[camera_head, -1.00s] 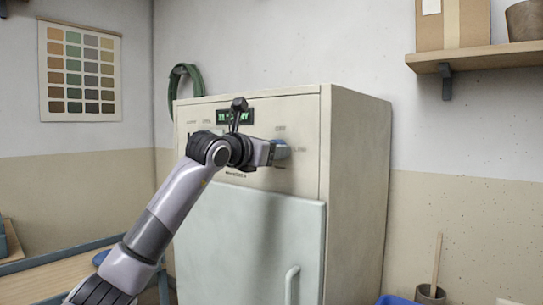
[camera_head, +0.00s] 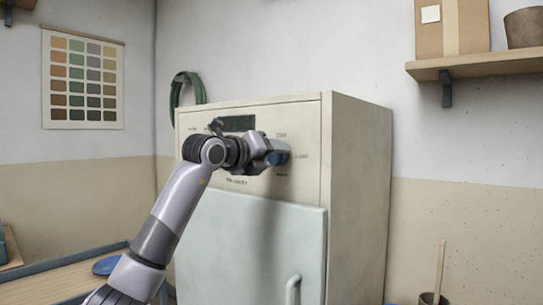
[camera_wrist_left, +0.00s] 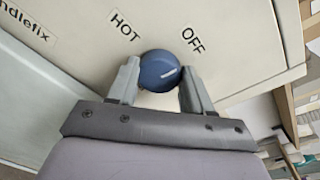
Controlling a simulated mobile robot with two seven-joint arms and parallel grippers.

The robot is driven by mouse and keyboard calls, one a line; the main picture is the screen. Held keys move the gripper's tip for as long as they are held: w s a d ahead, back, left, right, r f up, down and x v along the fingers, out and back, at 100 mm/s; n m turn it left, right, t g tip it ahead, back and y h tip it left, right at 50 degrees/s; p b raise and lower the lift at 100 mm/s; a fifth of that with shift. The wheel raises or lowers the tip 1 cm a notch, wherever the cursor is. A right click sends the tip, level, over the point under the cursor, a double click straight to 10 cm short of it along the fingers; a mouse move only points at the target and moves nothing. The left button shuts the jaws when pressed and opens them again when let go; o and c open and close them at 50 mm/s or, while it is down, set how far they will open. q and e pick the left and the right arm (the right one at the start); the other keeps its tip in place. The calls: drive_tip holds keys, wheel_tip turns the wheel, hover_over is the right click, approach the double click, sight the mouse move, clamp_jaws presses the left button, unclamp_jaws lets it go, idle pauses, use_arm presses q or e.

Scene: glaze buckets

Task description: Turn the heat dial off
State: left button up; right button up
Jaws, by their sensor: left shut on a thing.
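The heat dial (camera_head: 281,159) is a round blue knob on the cream front panel of the cabinet (camera_head: 355,190). In the left wrist view the dial (camera_wrist_left: 157,71) sits between the two grey fingers of my left gripper (camera_wrist_left: 158,76). The gripper is shut on its sides. The HOT label (camera_wrist_left: 125,25) is to the upper left. In the head view my left gripper (camera_head: 273,156) partly covers the dial.
The pale cabinet door (camera_head: 260,240) with its handle (camera_head: 293,287) is below the panel. A green hose (camera_head: 187,88) hangs behind the cabinet. A shelf (camera_head: 480,65) is at the upper right. A wooden bench (camera_head: 50,277) is at lower left.

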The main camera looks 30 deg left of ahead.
use_arm(q)
drive_tip(key=shift+n, duration=0.5)
idle(0.3)
drive_tip(key=o, duration=1)
drive_tip(key=shift+o, duration=0.2)
drive_tip(key=shift+s, duration=0.1)
drive_tip(key=s+b, duration=0.1)
drive_tip(key=s, duration=0.6)
drive_tip(key=shift+a+r+b, duration=0.25)
drive_tip(key=shift+a+b, duration=0.05)
drive_tip(key=shift+b, duration=0.05)
